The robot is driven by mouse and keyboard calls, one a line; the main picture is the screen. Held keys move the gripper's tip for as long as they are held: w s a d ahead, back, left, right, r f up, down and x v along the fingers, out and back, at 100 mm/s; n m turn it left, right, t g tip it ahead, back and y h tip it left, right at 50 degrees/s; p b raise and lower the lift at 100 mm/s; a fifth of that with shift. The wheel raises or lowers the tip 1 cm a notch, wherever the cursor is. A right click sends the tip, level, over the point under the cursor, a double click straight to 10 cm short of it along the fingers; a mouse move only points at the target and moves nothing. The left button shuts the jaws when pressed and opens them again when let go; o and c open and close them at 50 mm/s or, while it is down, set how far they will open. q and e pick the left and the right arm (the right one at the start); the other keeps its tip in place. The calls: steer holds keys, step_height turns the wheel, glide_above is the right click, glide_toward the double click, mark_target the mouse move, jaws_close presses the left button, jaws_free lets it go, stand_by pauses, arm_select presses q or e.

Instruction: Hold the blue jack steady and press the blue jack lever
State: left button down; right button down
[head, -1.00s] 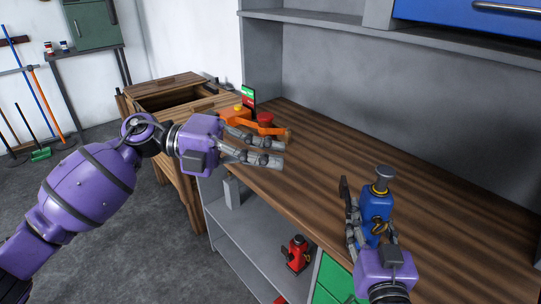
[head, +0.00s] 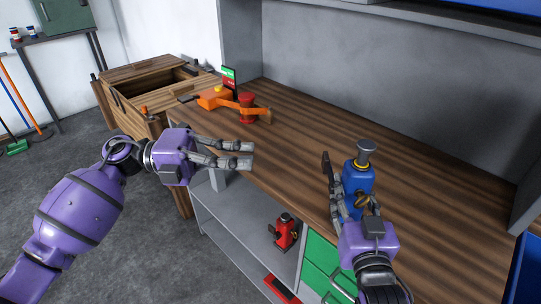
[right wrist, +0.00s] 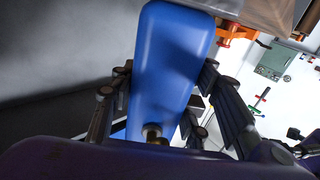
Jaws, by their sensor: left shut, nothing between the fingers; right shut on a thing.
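The blue jack (head: 358,180) stands upright near the front edge of the workbench, with a grey round top. My right gripper (head: 352,205) is shut on its body. The right wrist view shows the blue jack body (right wrist: 170,65) between the fingers. A dark narrow piece (head: 327,172) rises just left of the jack; I cannot tell whether it is the lever or a finger. My left gripper (head: 243,155) is shut and empty, to the left of the jack and apart from it, by the bench's front edge.
A red jack (head: 285,230) stands on the shelf below, beside green drawers (head: 325,268). The wooden bench top (head: 320,120) is clear behind the blue jack.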

mark_target(323, 158)
arm_select(q)
steer(key=d, duration=1.3)
steer(key=shift+d+r+y, duration=0.4)
steer(key=shift+y, duration=0.2)
steer(key=shift+d+r, duration=0.25)
steer(key=shift+d, duration=0.3)
steer(key=shift+d+r, duration=0.2)
steer(key=shift+d, duration=0.35)
steer(key=shift+a, duration=0.1)
steer(key=a+r, duration=0.4)
steer(key=a, duration=0.9)
steer(key=shift+a, duration=0.2)
